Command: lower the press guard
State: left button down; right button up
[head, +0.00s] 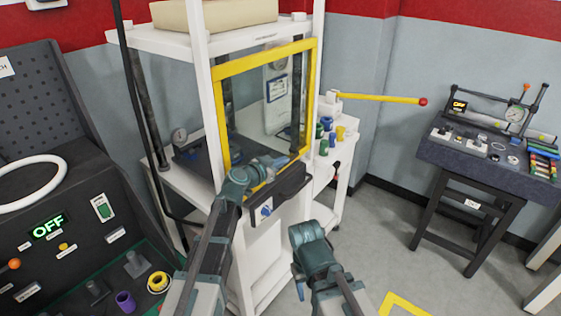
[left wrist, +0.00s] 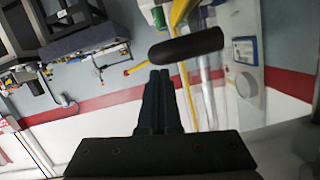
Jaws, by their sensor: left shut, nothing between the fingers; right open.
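The press guard (head: 312,85) is a clear panel in a yellow frame on the front of the white press. It stands upright, with its lower edge partly hidden by my left arm. My left gripper (head: 284,162) is at the guard's lower part, shut and empty. In the left wrist view its closed fingers (left wrist: 158,78) point toward a dark rounded bar (left wrist: 186,44), with no clear grip on it. My right gripper (head: 299,282) is open, low in front of the press and away from the guard. Its fingertips are hard to make out.
A black console (head: 85,215) with a green OFF display is at the left. A yellow lever (head: 380,98) with a red tip sticks out right of the press. A dark test bench (head: 470,165) stands at the far right.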

pick_arm(q)
jog(key=s+a+r+p, duration=0.4)
jog(key=s+a+r, duration=0.1)
jog(key=s, duration=0.4)
jog(key=s+d+f+g+y, duration=0.1)
jog(key=s+d+f+g, duration=0.75)
jog(key=s+f, duration=0.3)
jog(key=s+a+f+n+g+y, duration=0.2)
jog(key=s+a+y, duration=0.1)
jog(key=s, duration=0.4)
jog(key=s+a+f+n+g+y, duration=0.2)
jog(key=s+a+f+n+y, duration=0.1)
jog(key=s, duration=0.5)
jog(key=a+y, duration=0.1)
jog(key=y, duration=0.1)
jog(key=shift+a+g+y, duration=0.25)
jog(key=shift+g+y, duration=0.05)
jog(key=shift+g, duration=0.05)
